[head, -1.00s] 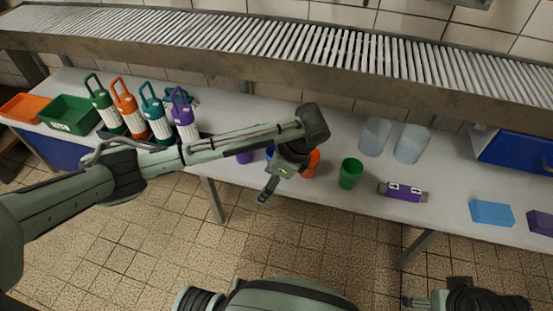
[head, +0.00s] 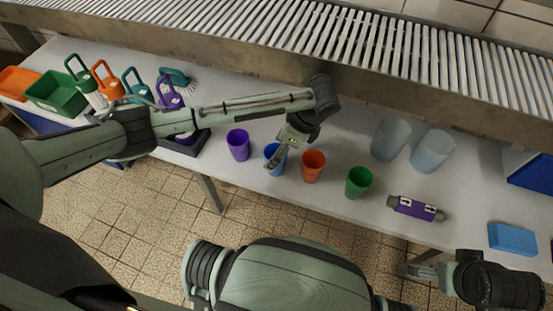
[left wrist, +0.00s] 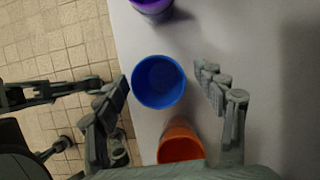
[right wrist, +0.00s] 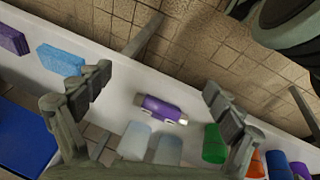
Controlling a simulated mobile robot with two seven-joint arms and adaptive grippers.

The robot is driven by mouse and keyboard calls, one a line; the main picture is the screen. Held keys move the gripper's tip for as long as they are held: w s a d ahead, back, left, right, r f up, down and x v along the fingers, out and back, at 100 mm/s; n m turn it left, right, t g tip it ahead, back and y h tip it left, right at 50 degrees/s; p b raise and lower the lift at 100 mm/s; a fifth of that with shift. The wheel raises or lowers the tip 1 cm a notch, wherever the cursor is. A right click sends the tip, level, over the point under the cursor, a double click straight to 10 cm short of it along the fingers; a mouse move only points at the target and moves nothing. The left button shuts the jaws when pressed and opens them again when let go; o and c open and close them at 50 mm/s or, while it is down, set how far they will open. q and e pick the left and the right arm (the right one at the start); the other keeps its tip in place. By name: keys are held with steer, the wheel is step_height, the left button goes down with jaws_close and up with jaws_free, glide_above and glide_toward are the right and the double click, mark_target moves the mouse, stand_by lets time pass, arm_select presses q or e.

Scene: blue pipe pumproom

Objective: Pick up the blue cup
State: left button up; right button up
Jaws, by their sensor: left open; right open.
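The blue cup (head: 274,160) stands upright on the table between the purple cup (head: 238,145) and the orange cup (head: 313,166). My left gripper (head: 281,153) is over the blue cup and partly covers it in the head view. In the left wrist view the blue cup (left wrist: 158,82) shows its open rim between the spread fingers of my left gripper (left wrist: 165,105), and no contact is visible. My right gripper (right wrist: 157,92) is open and empty; in the right wrist view, the purple-and-grey cylinder (right wrist: 160,108) lies beyond its fingers.
The green cup (head: 359,182) stands right of the orange cup. Two translucent cups (head: 391,138) are behind it. A blue block (head: 512,239) lies at the right. A slatted shelf (head: 330,40) overhangs the table's back.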

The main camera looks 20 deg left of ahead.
arm_select(q)
steer(key=x, duration=0.4)
steer(key=shift+s+d+b, duration=0.1)
steer(key=shift+s+b, duration=0.1)
steer(key=shift+b, duration=0.15)
steer(key=shift+a+f, duration=0.2)
steer(key=shift+f, duration=0.2)
steer(key=c, duration=1.1)
arm_select(e)
steer(key=shift+d+v, duration=0.2)
steer(key=shift+v, duration=1)
